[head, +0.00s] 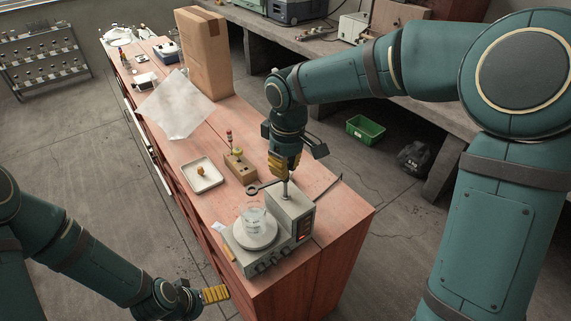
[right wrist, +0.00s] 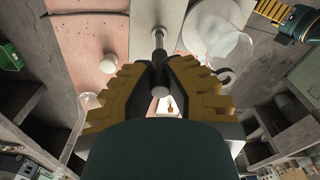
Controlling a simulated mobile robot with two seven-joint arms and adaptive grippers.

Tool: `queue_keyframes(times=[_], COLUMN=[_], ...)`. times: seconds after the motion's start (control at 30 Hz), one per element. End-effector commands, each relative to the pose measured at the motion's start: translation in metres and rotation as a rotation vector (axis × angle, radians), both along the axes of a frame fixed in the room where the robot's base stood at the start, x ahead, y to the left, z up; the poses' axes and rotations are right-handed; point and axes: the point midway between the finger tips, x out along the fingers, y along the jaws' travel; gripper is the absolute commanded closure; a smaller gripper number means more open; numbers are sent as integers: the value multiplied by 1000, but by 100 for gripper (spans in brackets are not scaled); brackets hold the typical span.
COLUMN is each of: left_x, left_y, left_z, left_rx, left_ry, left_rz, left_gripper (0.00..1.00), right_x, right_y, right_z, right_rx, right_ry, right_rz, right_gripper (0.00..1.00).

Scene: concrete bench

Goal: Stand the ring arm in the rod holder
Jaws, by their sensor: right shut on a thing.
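The ring arm (head: 284,189) is a grey rod with a dark ring (head: 255,189) at its side. My right gripper (head: 284,163) is shut on it from above, and the rod points down over the back block of the hotplate unit (head: 288,218). In the right wrist view the rod (right wrist: 159,41) runs between the yellow fingers (right wrist: 160,78). I cannot tell whether its lower end is inside the rod holder, as the opening is hidden. A glass beaker (head: 252,216) stands on the round white plate. My left gripper (head: 215,294) is low beside the bench's near end, its jaw state unclear.
A wooden block (head: 240,170) with upright pieces and a white tray (head: 202,176) holding a small brown object stand behind the hotplate. A clear sheet (head: 178,106) and a cardboard box (head: 206,55) are farther back. A green bin (head: 365,129) is on the floor.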

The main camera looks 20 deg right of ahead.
Motion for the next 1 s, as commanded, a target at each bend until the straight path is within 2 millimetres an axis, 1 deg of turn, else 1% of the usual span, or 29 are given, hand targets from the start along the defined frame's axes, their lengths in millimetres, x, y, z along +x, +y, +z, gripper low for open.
queue_keyframes(times=[0.13, 0.4, 0.43, 0.47, 0.5, 0.7, 0.73, 0.77, 0.8, 1.0], left_x=[0, 0, 0, 0, 0, 0, 0, 0, 0, 0], left_y=[0, 0, 0, 0, 0, 0, 0, 0, 0, 0], left_z=[-3, -3, -3, -3, -3, -3, -3, -3, -3, -3], left_rx=[0, 0, 0, 0, 0, 0, 0, 0, 0, 0], left_ry=[0, 0, 0, 0, 0, 0, 0, 0, 0, 0], left_rz=[0, 0, 0, 0, 0, 0, 0, 0, 0, 0], left_gripper=[0, 0, 0, 0, 0, 0, 0, 0, 0, 0], right_x=[0, 0, 0, 0, 0, 0, 0, 0, 0, 0], right_y=[0, 0, 0, 0, 0, 0, 0, 0, 0, 0], right_z=[-5, -4, -4, -4, -4, -4, -5, -5, -5, -5], right_rx=[0, 0, 0, 0, 0, 0, 0, 0, 0, 0], right_ry=[0, 0, 0, 0, 0, 0, 0, 0, 0, 0], right_rz=[0, 0, 0, 0, 0, 0, 0, 0, 0, 0], right_gripper=[100, 100, 78, 68, 60, 60, 46, 36, 30, 30])
